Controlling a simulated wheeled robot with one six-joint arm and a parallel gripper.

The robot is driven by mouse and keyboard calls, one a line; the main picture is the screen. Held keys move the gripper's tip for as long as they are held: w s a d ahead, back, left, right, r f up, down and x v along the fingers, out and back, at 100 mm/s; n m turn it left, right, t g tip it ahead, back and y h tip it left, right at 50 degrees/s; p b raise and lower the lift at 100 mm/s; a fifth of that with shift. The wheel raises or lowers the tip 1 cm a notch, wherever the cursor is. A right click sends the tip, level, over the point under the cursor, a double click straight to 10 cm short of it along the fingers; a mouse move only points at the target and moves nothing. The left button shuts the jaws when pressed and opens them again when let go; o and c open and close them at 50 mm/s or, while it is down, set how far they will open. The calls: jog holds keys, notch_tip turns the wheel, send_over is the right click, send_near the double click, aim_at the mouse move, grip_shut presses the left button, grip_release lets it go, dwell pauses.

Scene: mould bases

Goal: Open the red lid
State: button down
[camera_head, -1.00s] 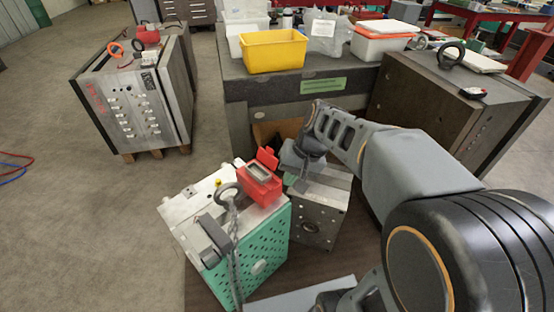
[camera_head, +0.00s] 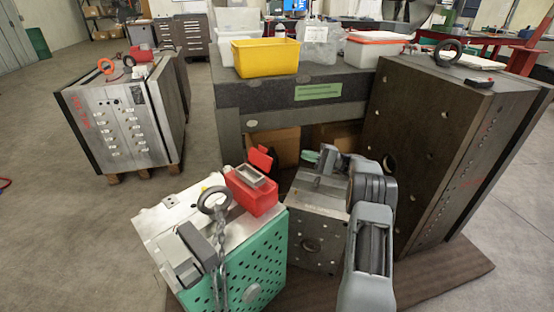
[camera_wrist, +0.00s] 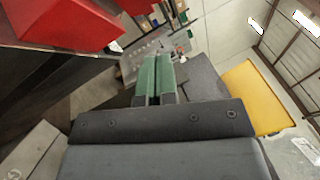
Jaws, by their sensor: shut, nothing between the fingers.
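The red box (camera_head: 251,192) sits on top of the green-faced mould base (camera_head: 238,262), left of the middle of the head view. Its red lid (camera_head: 262,158) stands raised at the back edge, tilted up, and the pale rim of the box shows. My gripper (camera_head: 311,156) is to the right of the lid, apart from it, above the smaller grey mould base (camera_head: 318,228). In the wrist view its green-tipped fingers (camera_wrist: 157,80) are together with nothing between them. A red part (camera_wrist: 65,22), box or lid, fills the upper left there.
A lifting ring with a chain (camera_head: 215,200) stands just in front of the red box. A dark bench with a yellow bin (camera_head: 266,58) is behind; the bin also shows in the wrist view (camera_wrist: 257,98). A tall mould block (camera_head: 440,150) stands on the right. Open floor lies left.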

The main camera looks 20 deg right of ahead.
jog(key=b, duration=0.2)
send_near(263, 147)
jog(key=w+a, duration=0.2)
jog(key=w, duration=0.1)
jog(key=shift+s+a+r+t, duration=0.15)
jog(key=shift+s+a, duration=0.1)
jog(key=shift+a, duration=0.25)
jog(key=shift+s+a+f+t, duration=0.1)
jog(key=shift+s+a+t, duration=0.1)
jog(key=shift+a, duration=0.35)
jog(key=shift+s+a+r+b, duration=0.35)
jog(key=shift+a, duration=0.25)
jog(key=shift+s+a+r+n+g+h, duration=0.35)
jog(key=shift+a+r+n+g+h, duration=0.3)
jog(key=shift+n, duration=0.45)
